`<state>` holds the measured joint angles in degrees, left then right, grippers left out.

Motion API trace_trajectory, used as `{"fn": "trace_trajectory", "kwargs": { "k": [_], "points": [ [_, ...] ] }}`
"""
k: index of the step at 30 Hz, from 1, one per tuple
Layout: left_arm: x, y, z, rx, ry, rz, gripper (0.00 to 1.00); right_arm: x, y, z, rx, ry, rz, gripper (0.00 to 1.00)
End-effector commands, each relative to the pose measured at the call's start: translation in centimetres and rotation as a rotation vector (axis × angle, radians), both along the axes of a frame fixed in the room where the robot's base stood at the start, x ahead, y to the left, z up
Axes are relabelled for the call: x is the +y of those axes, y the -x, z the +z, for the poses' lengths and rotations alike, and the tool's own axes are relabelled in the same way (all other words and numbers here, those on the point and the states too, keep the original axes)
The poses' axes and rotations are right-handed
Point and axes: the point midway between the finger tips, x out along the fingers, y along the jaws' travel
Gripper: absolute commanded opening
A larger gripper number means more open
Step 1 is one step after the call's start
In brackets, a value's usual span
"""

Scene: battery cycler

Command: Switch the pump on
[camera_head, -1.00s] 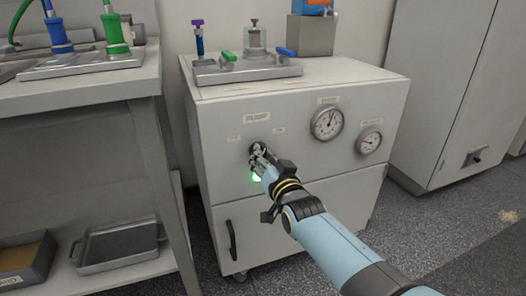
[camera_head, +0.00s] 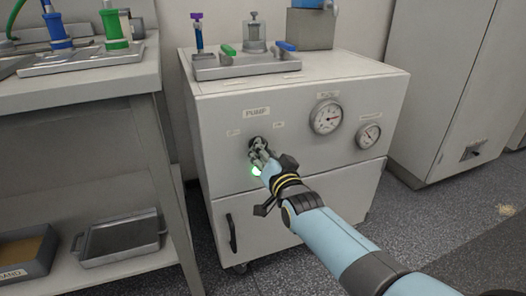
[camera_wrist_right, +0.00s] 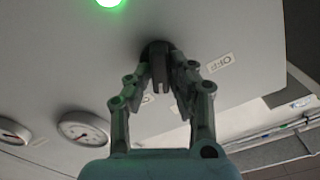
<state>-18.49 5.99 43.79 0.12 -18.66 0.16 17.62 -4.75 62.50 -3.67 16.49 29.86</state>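The pump's dark knob (camera_wrist_right: 158,66) sits on the front of the white cabinet, below the PUMP label (camera_head: 257,113). My right gripper (camera_head: 258,148) is at the knob and partly hides it in the head view. In the right wrist view my right gripper (camera_wrist_right: 161,75) has one finger on each side of the knob's grip bar. I cannot tell whether the fingers press on it. A green lamp (camera_head: 256,170) glows just below the knob; the lamp also shows in the wrist view (camera_wrist_right: 110,2). An OFF label (camera_wrist_right: 219,62) is beside the knob. My left gripper is not in view.
Two round gauges (camera_head: 327,117) (camera_head: 369,136) are on the cabinet front, right of the knob. A metal tray with fittings (camera_head: 247,67) stands on the cabinet top. A bench (camera_head: 75,90) is at the left, and a tall cabinet (camera_head: 455,80) is at the right.

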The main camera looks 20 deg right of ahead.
Motion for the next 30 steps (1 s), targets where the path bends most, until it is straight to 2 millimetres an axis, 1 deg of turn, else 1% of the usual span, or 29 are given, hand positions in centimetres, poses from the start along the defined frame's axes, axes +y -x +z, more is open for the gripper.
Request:
{"fn": "trace_trajectory", "kwargs": {
  "k": [1,3,4,11,14,17,24,27,30],
  "points": [
    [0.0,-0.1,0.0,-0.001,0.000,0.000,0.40,0.0,0.0,-0.1,0.001,0.000,0.000,0.28],
    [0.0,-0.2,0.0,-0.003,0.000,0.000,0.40,0.0,0.0,0.0,0.001,0.001,0.001,0.38],
    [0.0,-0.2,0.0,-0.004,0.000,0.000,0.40,0.0,0.0,0.0,0.001,0.001,0.001,0.40],
    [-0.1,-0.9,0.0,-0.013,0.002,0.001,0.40,0.0,0.0,0.0,0.000,0.002,0.000,0.40],
    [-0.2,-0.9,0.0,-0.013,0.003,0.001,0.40,0.0,0.5,-0.1,0.001,0.002,0.000,0.40],
    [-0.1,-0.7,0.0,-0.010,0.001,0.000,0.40,-0.1,1.9,-0.1,0.001,0.001,0.000,0.40],
    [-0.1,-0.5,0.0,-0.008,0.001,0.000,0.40,-0.3,7.2,-0.1,0.003,0.002,-0.001,0.40],
    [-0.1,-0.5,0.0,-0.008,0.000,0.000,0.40,-0.3,9.2,-0.1,0.003,0.002,-0.001,0.40],
    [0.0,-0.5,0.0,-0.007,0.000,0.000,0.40,-0.4,10.7,-0.1,0.003,0.002,-0.001,0.40]
  ]
}}
